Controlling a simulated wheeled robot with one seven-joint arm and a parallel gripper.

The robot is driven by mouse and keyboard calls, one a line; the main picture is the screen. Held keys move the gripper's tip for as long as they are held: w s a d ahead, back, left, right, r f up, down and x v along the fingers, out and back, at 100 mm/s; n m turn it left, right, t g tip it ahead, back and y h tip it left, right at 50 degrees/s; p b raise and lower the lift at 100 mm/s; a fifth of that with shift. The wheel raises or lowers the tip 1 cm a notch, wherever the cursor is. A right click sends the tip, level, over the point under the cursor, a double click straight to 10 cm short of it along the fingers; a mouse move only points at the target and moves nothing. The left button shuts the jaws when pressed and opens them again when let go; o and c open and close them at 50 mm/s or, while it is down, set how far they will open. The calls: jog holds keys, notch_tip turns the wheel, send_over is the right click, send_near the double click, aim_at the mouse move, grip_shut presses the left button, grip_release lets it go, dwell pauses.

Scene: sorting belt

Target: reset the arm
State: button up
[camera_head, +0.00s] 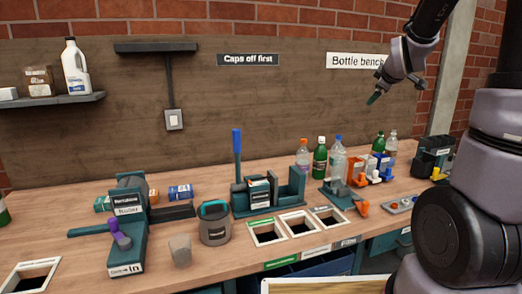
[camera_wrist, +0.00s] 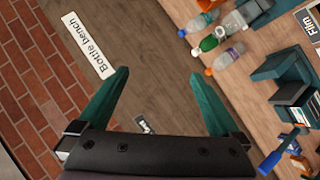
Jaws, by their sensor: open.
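My gripper (camera_head: 375,95) is raised in the air at the upper right of the head view, in front of the wall board and near the "Bottle bench" sign (camera_head: 354,61). In the wrist view its two green fingers (camera_wrist: 160,100) are spread wide with nothing between them. The wrist view looks past them at the wall board, with the bench tilted on the right. The gripper is above the bench and apart from everything on it.
Several bottles (camera_head: 320,158) stand at the back of the bench (camera_head: 80,238). A teal baler (camera_head: 127,222), a grey canister (camera_head: 214,222), a teal holder (camera_head: 268,195) and square openings (camera_head: 300,224) are on the bench. A shelf (camera_head: 50,99) holds a white jug (camera_head: 76,68). The air around the gripper is free.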

jog(key=s+a+m+g+y, duration=0.1)
jog(key=s+a+m, duration=0.3)
jog(key=s, duration=0.5)
jog(key=s+a+r+m+g+y, duration=0.1)
jog(key=s+a+m, duration=0.4)
jog(key=s, duration=0.5)
jog(key=s+a+m+g+y, duration=0.2)
jog(key=s+a+m+g, duration=0.1)
jog(key=s, duration=0.7)
jog(key=shift+s+a+r+m, duration=0.25)
jog(key=shift+a+r+m, duration=0.1)
jog(key=shift+a+m, duration=0.55)
